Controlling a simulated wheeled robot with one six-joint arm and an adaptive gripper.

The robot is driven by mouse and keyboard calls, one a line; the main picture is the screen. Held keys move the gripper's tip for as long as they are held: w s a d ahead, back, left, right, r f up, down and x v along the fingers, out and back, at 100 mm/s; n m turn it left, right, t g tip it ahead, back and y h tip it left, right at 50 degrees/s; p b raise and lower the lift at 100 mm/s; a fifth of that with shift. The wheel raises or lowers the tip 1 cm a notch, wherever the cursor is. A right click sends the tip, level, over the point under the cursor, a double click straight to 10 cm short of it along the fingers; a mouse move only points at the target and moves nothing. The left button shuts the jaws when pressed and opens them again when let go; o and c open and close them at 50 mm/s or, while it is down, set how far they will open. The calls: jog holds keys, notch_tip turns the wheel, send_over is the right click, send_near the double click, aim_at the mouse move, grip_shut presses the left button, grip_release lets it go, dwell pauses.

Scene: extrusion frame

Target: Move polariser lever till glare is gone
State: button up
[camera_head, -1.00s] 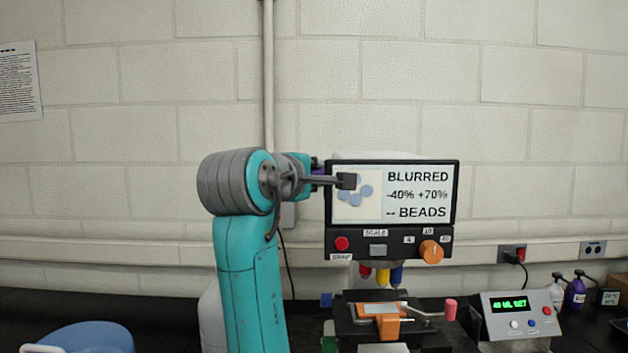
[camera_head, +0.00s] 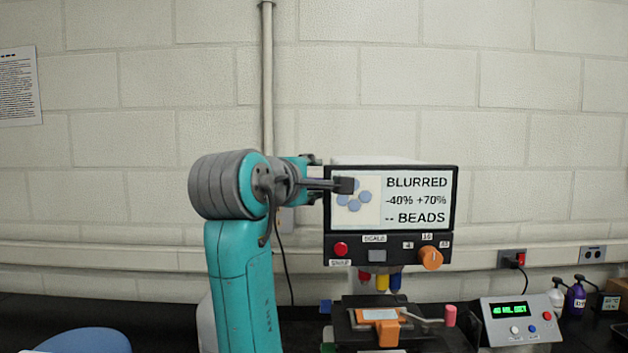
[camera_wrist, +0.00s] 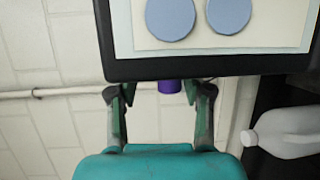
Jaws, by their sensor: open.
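My gripper (camera_head: 344,185) is in front of the left part of the microscope screen (camera_head: 420,204) in the head view. In the wrist view my gripper (camera_wrist: 160,92) is open, with the screen's lower edge (camera_wrist: 215,66) just beyond its fingertips. A purple piece (camera_wrist: 170,86) shows between the fingers, partly hidden by the screen. I cannot tell whether it is the polariser lever, or whether it touches a finger. The screen shows blue discs and reads "BLURRED", "-40% +70%" and "-- BEADS". No clear glare patch shows on its visible part.
Below the screen are a red button (camera_head: 341,249) and an orange knob (camera_head: 430,258). The stage (camera_head: 380,314) has a pink-tipped handle (camera_head: 449,315) on its right. A grey control box (camera_head: 520,318) stands further right. A white bottle (camera_wrist: 290,133) is at the right in the wrist view.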

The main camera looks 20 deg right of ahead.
jog(key=v, duration=1)
jog(key=shift+s+a, duration=0.25)
jog(key=shift+s, duration=0.1)
